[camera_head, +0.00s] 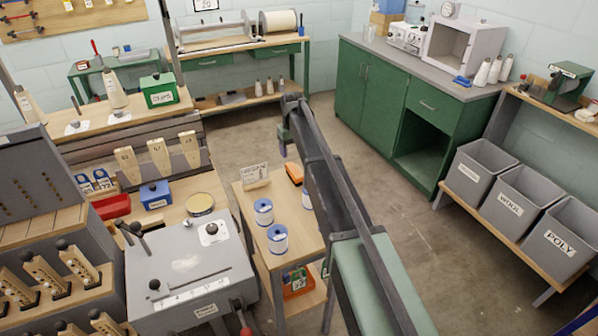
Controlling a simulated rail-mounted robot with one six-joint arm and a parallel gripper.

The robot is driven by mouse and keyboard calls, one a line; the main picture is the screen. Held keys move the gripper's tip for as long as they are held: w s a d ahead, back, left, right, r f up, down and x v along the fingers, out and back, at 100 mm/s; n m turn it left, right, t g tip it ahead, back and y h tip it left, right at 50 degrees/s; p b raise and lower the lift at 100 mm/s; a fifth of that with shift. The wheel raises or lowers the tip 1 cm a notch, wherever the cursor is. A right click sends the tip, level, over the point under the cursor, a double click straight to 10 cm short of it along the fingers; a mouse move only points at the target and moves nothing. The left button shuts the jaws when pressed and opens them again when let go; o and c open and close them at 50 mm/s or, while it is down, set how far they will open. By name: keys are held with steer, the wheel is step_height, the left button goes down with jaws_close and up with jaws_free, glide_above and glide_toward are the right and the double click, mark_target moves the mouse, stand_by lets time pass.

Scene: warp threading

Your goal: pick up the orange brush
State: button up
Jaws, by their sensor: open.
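An orange block-shaped thing, most likely the orange brush (294,173), lies near the far right corner of the small wooden table (248,209). My dark arm passes just right of it and may hide part of it; its bristles cannot be made out. My gripper (284,153) hangs down from the arm's far end, just beyond and above the orange thing in the picture. It is open, small in view, and looks empty and apart from the orange thing.
A small sign (255,176) stands left of the orange thing. White spools with blue ends (277,239) stand on the same table, one partly behind my arm. A grey machine (190,285) is at the left. Green cabinets (385,100) and grey bins (522,197) are at the right. The floor between is clear.

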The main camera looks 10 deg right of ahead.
mark_target(294, 170)
step_height(294, 170, down, 6)
steer(key=b, duration=0.5)
steer(key=shift+b, duration=0.3)
steer(key=shift+r, duration=0.1)
step_height(294, 170, down, 5)
steer(key=b, duration=0.5)
steer(key=shift+f, duration=0.2)
steer(key=shift+r, duration=0.25)
steer(key=c, duration=1)
steer(key=shift+c, duration=0.2)
steer(key=shift+r+p, duration=0.1)
steer(key=shift+p, duration=0.2)
step_height(294, 170, up, 20)
steer(key=p, duration=1.9)
steer(key=shift+p, duration=0.4)
